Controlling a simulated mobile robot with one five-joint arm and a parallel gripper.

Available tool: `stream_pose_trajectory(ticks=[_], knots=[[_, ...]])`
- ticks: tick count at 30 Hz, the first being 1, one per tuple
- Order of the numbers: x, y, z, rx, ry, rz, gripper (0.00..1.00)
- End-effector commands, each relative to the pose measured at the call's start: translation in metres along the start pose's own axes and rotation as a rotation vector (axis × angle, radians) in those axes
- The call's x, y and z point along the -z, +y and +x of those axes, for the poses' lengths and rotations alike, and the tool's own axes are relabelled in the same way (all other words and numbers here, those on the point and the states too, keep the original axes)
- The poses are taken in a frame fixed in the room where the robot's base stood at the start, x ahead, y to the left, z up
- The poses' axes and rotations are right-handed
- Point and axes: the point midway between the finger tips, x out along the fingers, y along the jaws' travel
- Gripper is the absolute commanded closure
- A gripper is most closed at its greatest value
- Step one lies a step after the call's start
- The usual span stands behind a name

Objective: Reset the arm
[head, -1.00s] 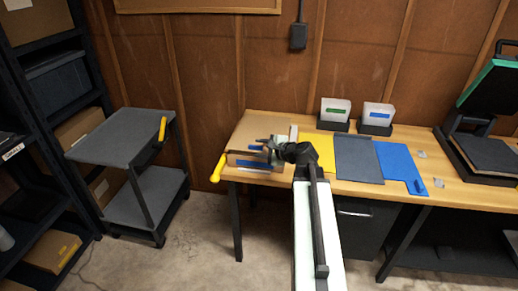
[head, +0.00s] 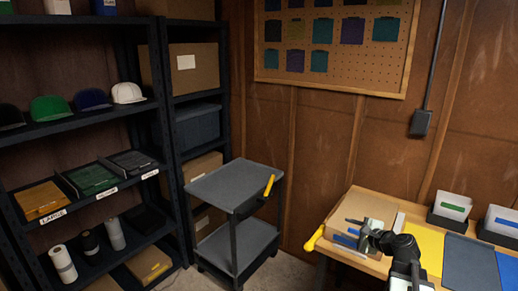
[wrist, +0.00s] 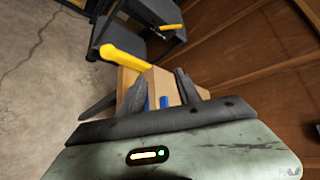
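My arm reaches over the left end of the wooden workbench (head: 372,196), and my gripper (head: 350,228) is above an open cardboard box (head: 364,206) there. In the wrist view my gripper (wrist: 150,92) has its dark fingers spread apart. Nothing is visibly held between them. The box (wrist: 160,82) with blue pieces (wrist: 164,102) shows beyond the fingers. Whether the gripper touches the box I cannot tell.
A grey two-shelf cart (head: 232,184) with a yellow handle stands left of the bench. A yellow handle (head: 314,238) juts from the bench's left end. Dark shelving (head: 160,120) lines the left. Yellow (head: 424,245) and grey (head: 470,262) sheets lie right of the box.

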Motion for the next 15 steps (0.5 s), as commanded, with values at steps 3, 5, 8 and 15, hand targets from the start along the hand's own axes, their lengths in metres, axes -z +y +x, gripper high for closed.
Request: stream_pose_trajectory(ticks=[3,5,8,15], knots=[[-0.098,0.024,0.043,-0.116,-0.099,-0.118,0.6],[-0.139,0.051,0.056,-0.204,-0.138,-0.225,0.6],[-0.193,0.102,0.063,-0.369,-0.198,-0.461,0.6],[-0.219,0.214,0.016,-0.88,-0.345,-1.199,0.6]])
